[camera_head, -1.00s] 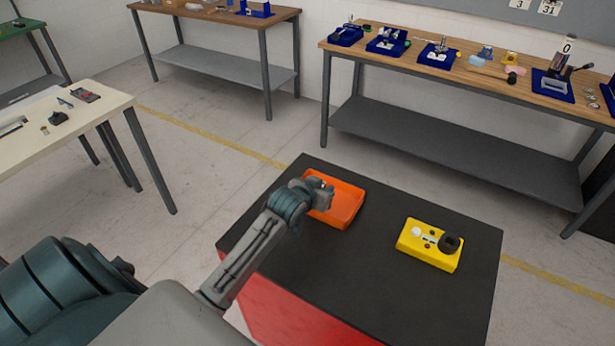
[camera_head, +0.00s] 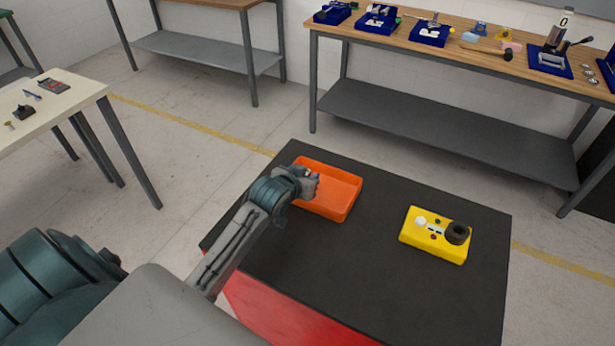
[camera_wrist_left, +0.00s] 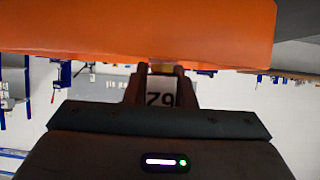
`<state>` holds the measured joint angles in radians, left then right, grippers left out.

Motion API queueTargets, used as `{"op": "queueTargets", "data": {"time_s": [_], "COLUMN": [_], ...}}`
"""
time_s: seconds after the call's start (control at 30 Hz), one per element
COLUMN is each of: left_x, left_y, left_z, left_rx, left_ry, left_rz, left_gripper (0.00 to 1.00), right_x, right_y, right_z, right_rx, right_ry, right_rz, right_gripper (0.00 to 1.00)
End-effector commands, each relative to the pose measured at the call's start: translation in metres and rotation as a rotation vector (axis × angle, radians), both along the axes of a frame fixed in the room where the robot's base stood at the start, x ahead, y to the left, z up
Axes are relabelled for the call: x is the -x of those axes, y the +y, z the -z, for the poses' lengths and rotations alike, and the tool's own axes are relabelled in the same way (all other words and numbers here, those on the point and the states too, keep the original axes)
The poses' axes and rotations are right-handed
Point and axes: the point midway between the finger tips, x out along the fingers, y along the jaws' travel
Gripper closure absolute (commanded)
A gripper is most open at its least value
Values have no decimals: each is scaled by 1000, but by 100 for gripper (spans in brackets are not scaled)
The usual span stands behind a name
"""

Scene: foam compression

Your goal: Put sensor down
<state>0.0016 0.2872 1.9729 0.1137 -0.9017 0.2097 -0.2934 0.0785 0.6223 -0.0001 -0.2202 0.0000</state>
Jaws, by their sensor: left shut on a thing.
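My left gripper (camera_head: 312,183) is at the left edge of a shallow orange tray (camera_head: 345,190) on the black table top. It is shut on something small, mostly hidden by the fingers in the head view. In the left wrist view, the fingers (camera_wrist_left: 162,72) have a small brownish-yellow thing (camera_wrist_left: 163,68) between their tips, close to the orange tray (camera_wrist_left: 90,30). I cannot make out its shape or whether it touches the tray. The visible floor of the tray looks empty. My right gripper is in neither view.
A yellow box (camera_head: 420,238) with a black round knob stands on the black table top (camera_head: 370,265), right of the tray. A wooden workbench (camera_head: 400,38) with several blue trays stands behind. A white table (camera_head: 60,110) is at the left. The table top between tray and box is clear.

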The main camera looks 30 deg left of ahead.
Motion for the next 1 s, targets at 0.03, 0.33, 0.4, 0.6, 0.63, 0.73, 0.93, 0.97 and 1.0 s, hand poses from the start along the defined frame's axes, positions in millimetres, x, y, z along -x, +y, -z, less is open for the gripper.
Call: {"op": "queueTargets", "data": {"time_s": [0.03, 0.33, 0.4, 0.6, 0.63, 0.73, 0.93, 0.97, 1.0], "left_x": [0, 0, 0, 0, 0, 4, 35, 40, 48], "left_y": [0, 0, 0, 0, 0, 0, -2, -2, -2], "left_z": [0, 4, 4, 3, 2, -1, -17, -20, -24], "left_rx": [0, 0, 0, 0, 0, -1, -3, -4, -4], "left_ry": [1, 1, 1, 0, 0, 0, -2, -1, -1], "left_rz": [0, 0, 0, 0, 0, 0, 1, 2, 2], "left_gripper": [100, 55, 55, 55, 55, 55, 55, 55, 55], "right_x": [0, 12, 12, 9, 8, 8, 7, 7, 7], "right_y": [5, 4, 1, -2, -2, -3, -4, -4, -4], "right_z": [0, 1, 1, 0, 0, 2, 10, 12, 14], "right_rx": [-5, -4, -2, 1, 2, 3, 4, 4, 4], "right_ry": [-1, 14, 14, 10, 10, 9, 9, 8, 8], "right_rz": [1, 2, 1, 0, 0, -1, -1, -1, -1], "right_gripper": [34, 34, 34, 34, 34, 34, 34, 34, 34]}}
